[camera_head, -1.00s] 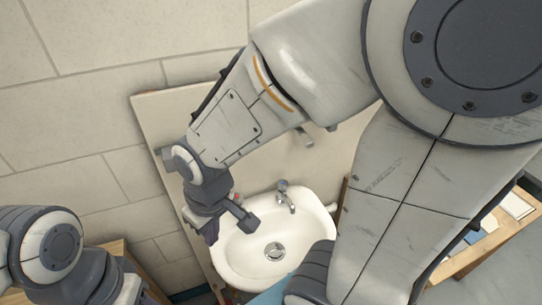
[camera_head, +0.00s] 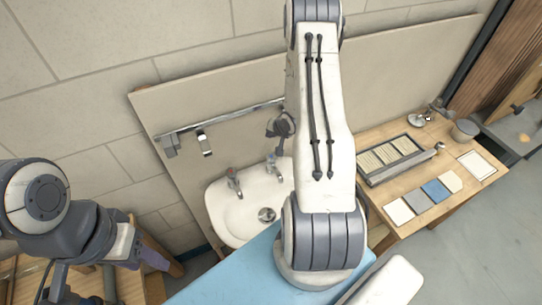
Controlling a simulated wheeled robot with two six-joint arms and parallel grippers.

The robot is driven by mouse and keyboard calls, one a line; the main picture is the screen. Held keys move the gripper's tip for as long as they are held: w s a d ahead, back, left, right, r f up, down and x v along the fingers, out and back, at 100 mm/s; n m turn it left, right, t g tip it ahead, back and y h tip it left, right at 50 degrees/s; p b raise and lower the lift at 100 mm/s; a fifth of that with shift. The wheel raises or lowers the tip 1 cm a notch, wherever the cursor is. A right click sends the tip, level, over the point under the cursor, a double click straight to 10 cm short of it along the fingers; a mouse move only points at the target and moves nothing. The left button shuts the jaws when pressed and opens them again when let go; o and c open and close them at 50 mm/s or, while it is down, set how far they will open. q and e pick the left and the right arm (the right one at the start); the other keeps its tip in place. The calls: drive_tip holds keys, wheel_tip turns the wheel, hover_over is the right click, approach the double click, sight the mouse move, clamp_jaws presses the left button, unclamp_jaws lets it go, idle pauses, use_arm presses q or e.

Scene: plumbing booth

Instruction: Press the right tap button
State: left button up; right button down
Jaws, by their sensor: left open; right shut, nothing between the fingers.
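The white sink (camera_head: 225,213) is on the panel, with two chrome taps at its back edge. The left tap (camera_head: 233,182) has a reddish top. The right tap (camera_head: 273,167) is partly close to my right arm's outline. A dark part that I take for my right gripper (camera_head: 279,128) shows beside that arm, above the right tap and apart from it. It is shut and empty; its fingertips are hard to make out. My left gripper (camera_head: 84,286) is at the lower left, open and away from the sink, partly cut by the frame edge.
A metal rail (camera_head: 220,117) with hooks runs across the beige panel (camera_head: 225,90) above the sink. A wooden table (camera_head: 455,195) with sample tiles, a tray and a cup stands at right. A blue surface (camera_head: 225,280) lies in front of the sink.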

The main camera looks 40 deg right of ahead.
drive_tip(key=shift+d+f, duration=0.25)
drive_tip(key=shift+f, duration=0.1)
drive_tip(key=shift+f, duration=0.1)
drive_tip(key=b, duration=0.7)
hover_over(272, 158)
wheel_tip(272, 158, down, 8)
drive_tip(key=shift+w+r, duration=0.1)
drive_tip(key=shift+r, duration=0.15)
drive_tip(key=shift+f+b, duration=0.3)
drive_tip(key=shift+f, duration=0.25)
drive_tip(key=shift+f, duration=0.1)
idle(0.9)
drive_tip(key=shift+f, duration=0.35)
